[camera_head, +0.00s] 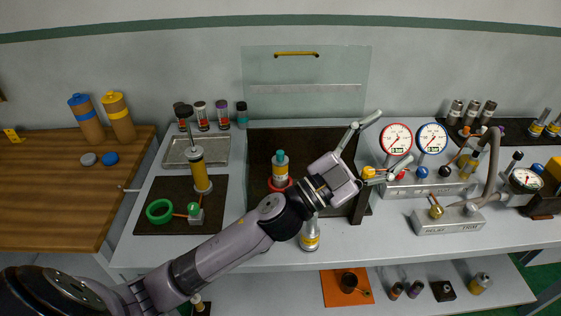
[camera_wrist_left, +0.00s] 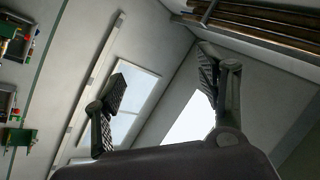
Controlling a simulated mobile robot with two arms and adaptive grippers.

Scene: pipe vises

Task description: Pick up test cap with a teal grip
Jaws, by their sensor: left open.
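A teal-topped piece (camera_head: 281,162) stands upright on a red ring on the dark mat left of my left gripper; it looks like the test cap with a teal grip. A small dark-topped container with a teal body (camera_head: 242,114) stands at the back, so I cannot be sure which is meant. My left gripper (camera_head: 382,148) is open and empty, fingers spread toward the upper right, near the gauges. My right gripper is not in view.
Red and blue gauges (camera_head: 396,139) stand on a manifold at right, close to the fingers. A silver bottle (camera_head: 310,238) stands below my wrist. A green ring (camera_head: 159,211) and yellow cylinder (camera_head: 199,172) are at left.

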